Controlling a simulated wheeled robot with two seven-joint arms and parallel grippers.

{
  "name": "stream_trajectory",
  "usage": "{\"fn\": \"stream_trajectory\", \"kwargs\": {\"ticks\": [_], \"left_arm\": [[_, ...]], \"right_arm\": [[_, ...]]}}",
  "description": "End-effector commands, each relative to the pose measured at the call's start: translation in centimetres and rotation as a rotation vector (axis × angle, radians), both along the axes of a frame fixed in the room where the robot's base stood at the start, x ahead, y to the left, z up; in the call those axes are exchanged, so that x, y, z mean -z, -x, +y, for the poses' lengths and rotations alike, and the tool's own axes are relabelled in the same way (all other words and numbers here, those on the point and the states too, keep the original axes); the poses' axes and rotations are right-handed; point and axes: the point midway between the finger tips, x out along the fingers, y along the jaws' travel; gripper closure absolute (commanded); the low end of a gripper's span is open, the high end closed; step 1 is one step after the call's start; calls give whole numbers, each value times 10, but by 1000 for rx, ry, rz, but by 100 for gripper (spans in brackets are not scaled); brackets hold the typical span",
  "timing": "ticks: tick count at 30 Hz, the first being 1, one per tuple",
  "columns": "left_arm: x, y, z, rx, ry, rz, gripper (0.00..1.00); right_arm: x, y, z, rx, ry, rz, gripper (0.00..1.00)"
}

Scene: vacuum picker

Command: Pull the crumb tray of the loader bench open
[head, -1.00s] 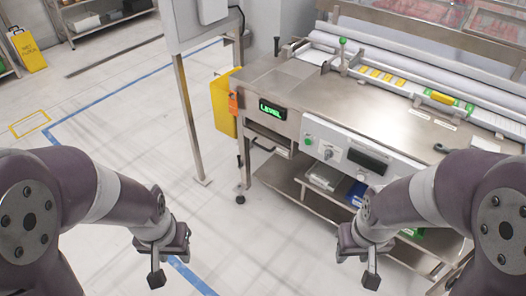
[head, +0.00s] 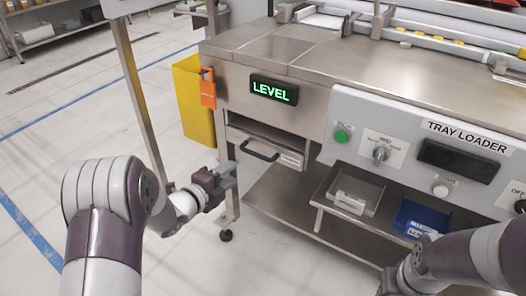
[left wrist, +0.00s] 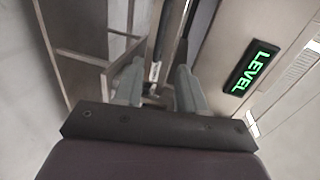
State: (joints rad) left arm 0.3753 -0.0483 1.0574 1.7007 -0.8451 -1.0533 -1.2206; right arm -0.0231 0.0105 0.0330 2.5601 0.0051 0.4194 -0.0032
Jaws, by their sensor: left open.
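The loader bench's crumb tray is a steel drawer front (head: 290,159) with a black bar handle (head: 260,151), below the green LEVEL display (head: 273,91). It looks pushed in. My left gripper (head: 230,176) is open and empty, to the left of the handle, near the bench's corner leg and apart from the handle. My right gripper is at the bottom edge of the head view, mostly cut off.
A yellow bin (head: 195,100) and an orange tag (head: 208,87) are at the bench's left end. A steel post (head: 137,90) stands at the left. The floor in front is open.

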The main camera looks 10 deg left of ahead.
Motion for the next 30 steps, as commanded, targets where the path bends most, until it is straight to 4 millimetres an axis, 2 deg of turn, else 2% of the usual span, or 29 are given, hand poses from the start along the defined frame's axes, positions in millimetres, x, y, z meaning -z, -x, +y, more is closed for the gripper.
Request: {"fn": "stream_trajectory", "kwargs": {"ticks": [5, 12, 18, 22, 28, 29, 30], "left_arm": [[9, -20, -8, 8, -24, -12, 60], [23, -78, -29, 4, -23, -12, 60], [27, -109, -39, 2, -22, -11, 60], [27, -116, -42, -1, -20, -8, 60], [26, -116, -42, -1, -20, -8, 60], [26, -116, -42, -1, -20, -8, 63], [26, -116, -42, -1, -20, -8, 76]], "right_arm": [[14, 0, 0, 0, 0, 0, 57], [40, 0, 0, 0, 0, 1, 57], [51, 0, 0, 0, 0, 0, 57], [52, 0, 0, 0, 0, 0, 57], [52, 0, 0, 0, 0, 0, 57], [52, 0, 0, 0, 0, 0, 57], [52, 0, 0, 0, 0, 0, 57]]}}
